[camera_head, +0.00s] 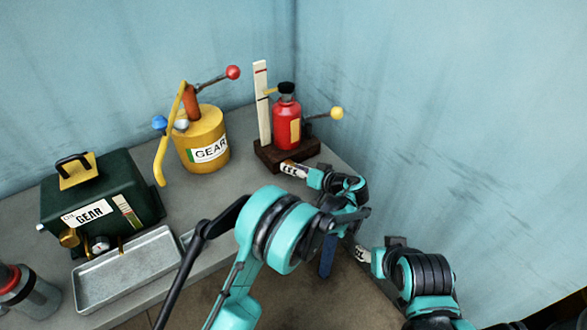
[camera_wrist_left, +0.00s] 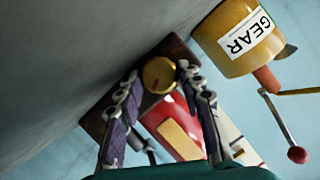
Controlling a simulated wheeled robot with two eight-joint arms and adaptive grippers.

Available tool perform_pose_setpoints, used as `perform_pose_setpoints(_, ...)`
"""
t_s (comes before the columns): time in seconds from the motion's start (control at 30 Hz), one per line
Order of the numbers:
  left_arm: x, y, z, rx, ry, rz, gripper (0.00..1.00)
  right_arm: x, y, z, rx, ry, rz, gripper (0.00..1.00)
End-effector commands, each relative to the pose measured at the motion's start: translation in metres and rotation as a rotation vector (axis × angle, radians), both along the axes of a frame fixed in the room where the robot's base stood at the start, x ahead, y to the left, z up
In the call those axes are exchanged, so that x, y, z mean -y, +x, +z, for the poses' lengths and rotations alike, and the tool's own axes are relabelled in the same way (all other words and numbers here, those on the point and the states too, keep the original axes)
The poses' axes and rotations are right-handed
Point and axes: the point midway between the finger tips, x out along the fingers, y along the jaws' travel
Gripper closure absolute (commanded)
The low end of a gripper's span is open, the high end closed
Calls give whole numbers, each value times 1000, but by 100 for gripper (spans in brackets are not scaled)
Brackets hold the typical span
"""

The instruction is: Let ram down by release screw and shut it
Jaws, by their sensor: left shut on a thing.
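The red jack (camera_head: 287,122) stands upright on a dark wooden base (camera_head: 268,157) by the back corner. Its ram has a black top (camera_head: 286,88), and a white scale with red marks (camera_head: 262,95) stands behind. My left gripper (camera_head: 292,169) is low at the front of the jack. In the left wrist view its fingers (camera_wrist_left: 159,72) are shut on the round brass release screw (camera_wrist_left: 158,75), beside the red body (camera_wrist_left: 175,128). The screw is hidden in the head view. My right gripper (camera_head: 362,253) is lower right, clear of the jack; its finger opening is unclear.
A yellow GEAR can (camera_head: 203,140) with a red-ball lever stands left of the jack. The jack's yellow-ball lever (camera_head: 337,113) sticks out right. A green GEAR box (camera_head: 97,190), a metal tray (camera_head: 128,272) and a grey container (camera_head: 25,292) are further left. Walls close the back and right.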

Motion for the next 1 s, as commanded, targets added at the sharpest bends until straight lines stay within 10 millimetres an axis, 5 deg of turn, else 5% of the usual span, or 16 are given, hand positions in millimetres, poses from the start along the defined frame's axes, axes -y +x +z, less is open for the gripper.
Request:
perform_pose_setpoints(0.03, 0, 0, 0, 1, 0, -1, 61, 0, 0, 0, 0, 0, 0, 48)
perform_pose_setpoints(0.1, 0, 0, 0, 1, 0, -1, 42, 0, 0, 0, 0, 0, 0, 48)
perform_pose_setpoints(0.47, 0, 0, 4, 1, -1, -1, 42, 0, 0, 0, 0, 0, 0, 48)
perform_pose_setpoints(1.0, 0, 0, 93, 1, -1, -1, 42, 0, 0, 0, 0, 0, 0, 48)
